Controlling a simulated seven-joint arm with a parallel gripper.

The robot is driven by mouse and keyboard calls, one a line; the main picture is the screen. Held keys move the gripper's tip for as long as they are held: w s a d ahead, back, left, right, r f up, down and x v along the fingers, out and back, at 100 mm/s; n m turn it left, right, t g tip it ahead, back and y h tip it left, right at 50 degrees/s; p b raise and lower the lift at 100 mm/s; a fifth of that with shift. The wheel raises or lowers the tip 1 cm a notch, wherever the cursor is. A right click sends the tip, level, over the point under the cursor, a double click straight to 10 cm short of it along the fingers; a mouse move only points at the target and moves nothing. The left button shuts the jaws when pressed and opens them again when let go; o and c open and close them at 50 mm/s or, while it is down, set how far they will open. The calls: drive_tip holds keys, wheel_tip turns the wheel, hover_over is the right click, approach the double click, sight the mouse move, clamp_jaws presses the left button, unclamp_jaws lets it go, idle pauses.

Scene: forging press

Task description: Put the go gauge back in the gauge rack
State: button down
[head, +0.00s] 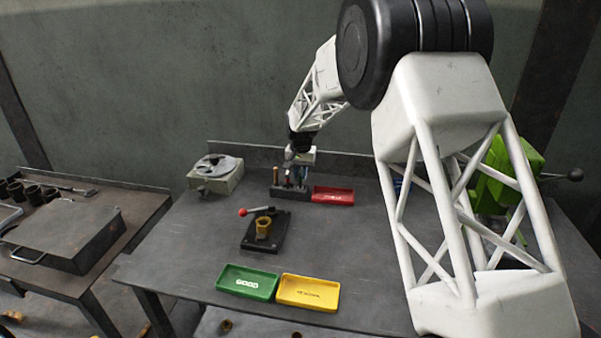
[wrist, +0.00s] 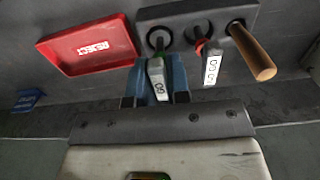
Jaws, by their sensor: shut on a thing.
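My gripper (wrist: 160,80) has its blue fingers shut on the go gauge (wrist: 158,72), which has a green part and a white label. The gauge rack (wrist: 183,18) is a dark block just beyond the fingers; it also shows in the head view (head: 289,193), with my gripper (head: 297,172) over it. The gauge's far end overlaps the near edge of the rack's left round hole (wrist: 158,38). I cannot tell whether it has entered the hole. A red gauge (wrist: 207,52) with a white label stands in the middle place, right of my gripper.
A wooden handle (wrist: 252,52) sticks out of the rack's right place. The red reject tray (wrist: 92,45) lies close to the rack. A black fixture with a brass part (head: 263,228), a green tray (head: 247,282) and a yellow tray (head: 308,291) are nearer. Mid-table is partly clear.

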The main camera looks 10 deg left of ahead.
drive_tip(key=shift+f, duration=0.4)
idle(0.5)
drive_tip(key=c, duration=1)
unclamp_jaws()
drive_tip(key=shift+r, duration=0.2)
drive_tip(key=shift+r, duration=3.3)
drive_tip(key=shift+r, duration=0.15)
drive_tip(key=shift+r, duration=1.35)
